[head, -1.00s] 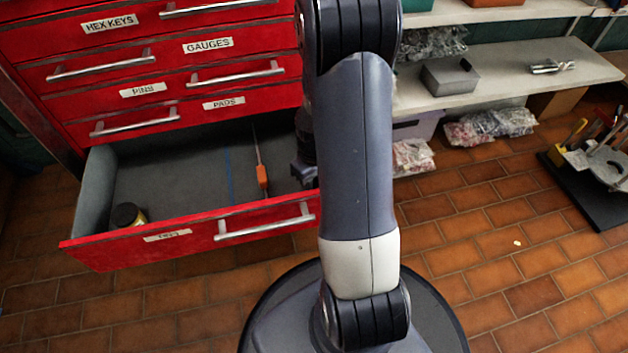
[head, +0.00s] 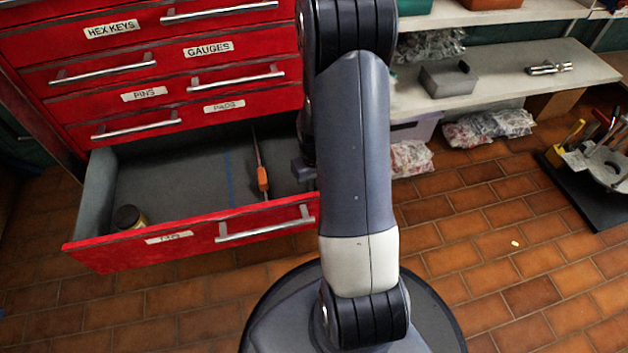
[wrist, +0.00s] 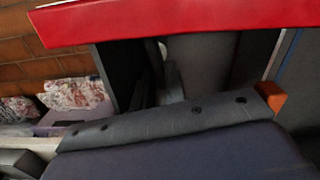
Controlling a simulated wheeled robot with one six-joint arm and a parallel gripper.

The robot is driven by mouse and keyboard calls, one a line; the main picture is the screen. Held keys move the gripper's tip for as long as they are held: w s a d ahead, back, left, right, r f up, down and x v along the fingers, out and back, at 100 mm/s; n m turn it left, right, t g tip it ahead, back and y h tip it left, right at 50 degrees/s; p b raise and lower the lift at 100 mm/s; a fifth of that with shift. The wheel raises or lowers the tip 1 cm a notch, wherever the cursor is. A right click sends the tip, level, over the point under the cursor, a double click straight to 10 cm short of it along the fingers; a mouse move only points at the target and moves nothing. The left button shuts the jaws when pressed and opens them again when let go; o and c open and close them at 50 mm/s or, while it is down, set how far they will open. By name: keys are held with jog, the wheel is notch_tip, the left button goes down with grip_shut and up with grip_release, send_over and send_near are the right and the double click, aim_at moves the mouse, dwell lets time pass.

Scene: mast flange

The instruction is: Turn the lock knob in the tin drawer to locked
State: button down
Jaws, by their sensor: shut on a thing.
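The tin drawer (head: 190,228) stands pulled open at the bottom of the red cabinet; its red front also crosses the top of the wrist view (wrist: 190,20). My gripper (head: 304,172) is low inside the drawer's right end, mostly behind my arm. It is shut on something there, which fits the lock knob. The knob itself is hidden behind my arm in the head view, and I cannot make out its pointing direction in the wrist view.
An orange-handled tool (head: 263,180) and a dark round jar (head: 129,217) lie in the drawer. Shut drawers are above it. A shelf (head: 500,75) with a grey box (head: 448,78) stands right. A black tool stand (head: 590,190) is far right.

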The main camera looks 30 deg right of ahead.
jog(key=shift+d+m+p, duration=0.2)
jog(key=shift+m+p, duration=0.1)
jog(key=shift+m, duration=0.9)
jog(key=c, duration=1.7)
grip_release()
